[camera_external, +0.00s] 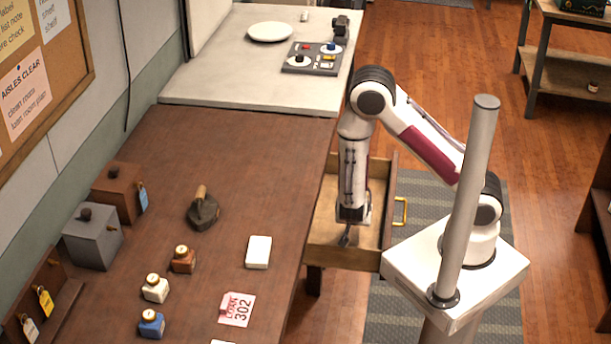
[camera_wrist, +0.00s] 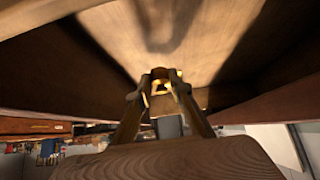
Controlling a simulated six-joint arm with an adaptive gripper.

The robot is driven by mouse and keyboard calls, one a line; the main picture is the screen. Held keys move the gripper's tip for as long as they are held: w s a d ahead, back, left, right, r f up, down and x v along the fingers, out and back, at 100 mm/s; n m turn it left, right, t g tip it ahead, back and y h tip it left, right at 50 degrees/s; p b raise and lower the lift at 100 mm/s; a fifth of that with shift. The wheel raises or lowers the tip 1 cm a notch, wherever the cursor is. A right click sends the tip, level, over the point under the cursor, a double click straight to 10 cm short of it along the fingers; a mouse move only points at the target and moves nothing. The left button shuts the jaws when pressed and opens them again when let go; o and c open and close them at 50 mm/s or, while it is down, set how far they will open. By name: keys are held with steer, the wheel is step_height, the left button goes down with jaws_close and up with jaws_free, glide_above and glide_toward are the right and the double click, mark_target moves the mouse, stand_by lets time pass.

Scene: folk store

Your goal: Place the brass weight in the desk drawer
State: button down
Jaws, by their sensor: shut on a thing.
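The desk drawer (camera_external: 343,258) is pulled open on the right side of the brown desk, with a brass handle (camera_external: 401,212) on its front. My gripper (camera_external: 346,237) points down inside the drawer, low near its near side wall. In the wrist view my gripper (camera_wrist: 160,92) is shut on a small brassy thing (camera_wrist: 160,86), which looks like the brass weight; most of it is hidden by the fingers. The drawer's wooden inside (camera_wrist: 205,45) fills the upper part of that view. I cannot tell whether the weight touches the drawer floor.
The drawer walls stand close around my gripper.

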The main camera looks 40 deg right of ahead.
steer(key=shift+f, duration=0.1)
steer(key=shift+f, duration=2)
steer(key=shift+f, duration=0.1)
steer(key=c, duration=1.8)
jaws_free()
steer(key=shift+r, duration=0.2)
steer(key=shift+s+a+r, duration=0.2)
steer(key=shift+a+r, duration=0.1)
steer(key=shift+r, duration=0.05)
steer(key=shift+v, duration=5.45)
